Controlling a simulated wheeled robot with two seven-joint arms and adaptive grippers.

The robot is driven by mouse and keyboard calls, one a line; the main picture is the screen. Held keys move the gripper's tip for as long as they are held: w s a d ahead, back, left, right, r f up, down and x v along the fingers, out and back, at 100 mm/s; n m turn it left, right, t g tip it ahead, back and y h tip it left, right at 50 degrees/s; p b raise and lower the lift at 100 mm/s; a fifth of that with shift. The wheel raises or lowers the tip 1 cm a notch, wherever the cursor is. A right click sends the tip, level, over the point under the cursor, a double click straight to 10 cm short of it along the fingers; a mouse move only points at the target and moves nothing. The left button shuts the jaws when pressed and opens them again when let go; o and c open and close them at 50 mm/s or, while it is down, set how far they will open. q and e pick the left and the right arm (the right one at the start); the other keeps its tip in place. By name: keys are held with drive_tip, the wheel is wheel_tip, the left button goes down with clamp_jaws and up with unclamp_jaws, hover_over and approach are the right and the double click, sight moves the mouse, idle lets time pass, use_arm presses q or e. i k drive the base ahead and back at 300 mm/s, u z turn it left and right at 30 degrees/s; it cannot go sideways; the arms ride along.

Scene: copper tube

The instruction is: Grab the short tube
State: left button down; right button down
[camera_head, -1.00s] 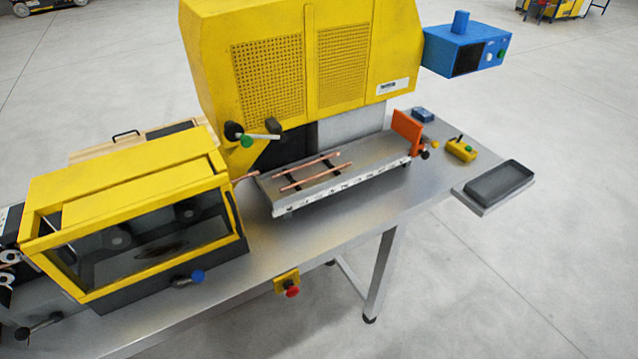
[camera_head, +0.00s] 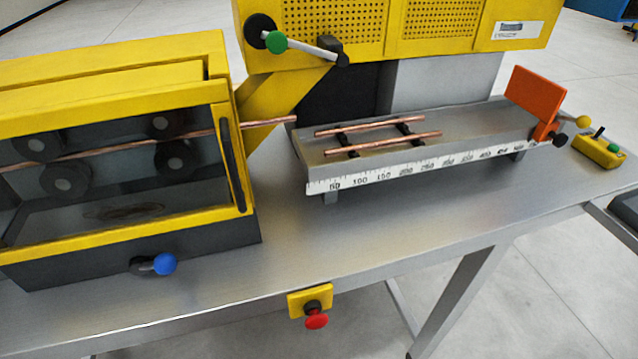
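Two short copper tubes lie side by side on black supports on the grey measuring bed. The back tube (camera_head: 368,127) and the front tube (camera_head: 383,143) run roughly along the bed, and the back one looks slightly shorter. A longer copper tube (camera_head: 268,121) sticks out of the right side of the yellow machine box, its end just left of the bed. It also shows behind the box's window. Neither of my grippers is in the head view.
The measuring bed (camera_head: 470,130) has a ruler on its front edge and an orange stop plate (camera_head: 533,98) at its right end. The yellow roller box (camera_head: 125,255) stands left. A red button (camera_head: 316,319) sits on the table's front edge. The table (camera_head: 400,215) before the bed is clear.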

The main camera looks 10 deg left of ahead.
sight(355, 149)
drive_tip(key=u, duration=0.5)
drive_tip(key=k, duration=1.15)
drive_tip(key=z, duration=0.2)
drive_tip(key=i, duration=1.6)
drive_tip(key=u, duration=0.55)
